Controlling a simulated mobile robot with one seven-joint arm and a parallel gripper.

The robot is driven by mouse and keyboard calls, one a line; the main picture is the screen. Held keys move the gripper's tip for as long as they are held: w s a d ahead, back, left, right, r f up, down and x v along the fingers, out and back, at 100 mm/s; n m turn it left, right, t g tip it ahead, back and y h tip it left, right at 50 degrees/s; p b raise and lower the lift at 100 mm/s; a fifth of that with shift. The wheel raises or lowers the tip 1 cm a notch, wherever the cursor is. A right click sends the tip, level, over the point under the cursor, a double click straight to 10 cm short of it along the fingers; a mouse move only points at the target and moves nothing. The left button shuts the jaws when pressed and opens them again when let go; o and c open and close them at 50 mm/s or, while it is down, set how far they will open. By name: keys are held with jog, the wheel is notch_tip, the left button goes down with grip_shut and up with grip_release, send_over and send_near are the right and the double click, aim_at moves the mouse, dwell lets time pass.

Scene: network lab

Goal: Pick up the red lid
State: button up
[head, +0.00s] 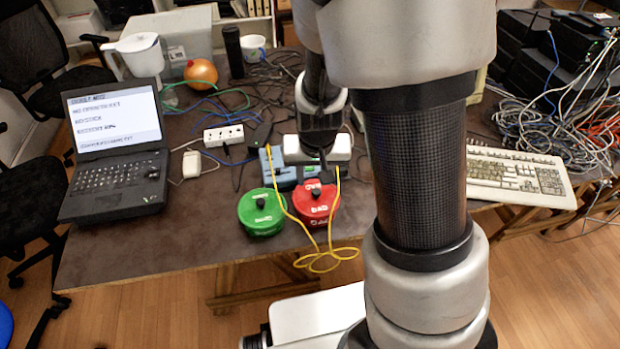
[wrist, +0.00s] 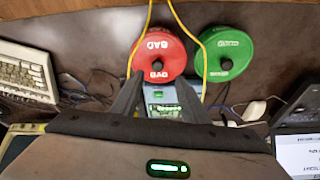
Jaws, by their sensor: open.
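The red lid (head: 315,203) is round with a small black knob and white lettering reading "BAD". It sits near the front edge of the table, and it also shows in the wrist view (wrist: 160,45). A green lid (head: 261,213) of the same shape sits just to its left, and to its right in the wrist view (wrist: 225,43). My gripper (wrist: 160,80) is open and empty. In the wrist view its fingers point towards the red lid's near rim.
A yellow cable (head: 330,256) loops around the red lid and hangs over the table edge. A laptop (head: 115,150) stands left; a keyboard (head: 515,177) and tangled cables lie right.

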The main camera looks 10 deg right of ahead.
aim_at(316, 191)
jog(key=x, duration=0.2)
jog(key=b+x, duration=0.1)
jog(key=x, duration=0.2)
jog(key=b+x, duration=0.1)
jog(key=x, duration=0.1)
jog(key=shift+d+f, duration=0.15)
jog(key=shift+d, duration=0.1)
grip_shut()
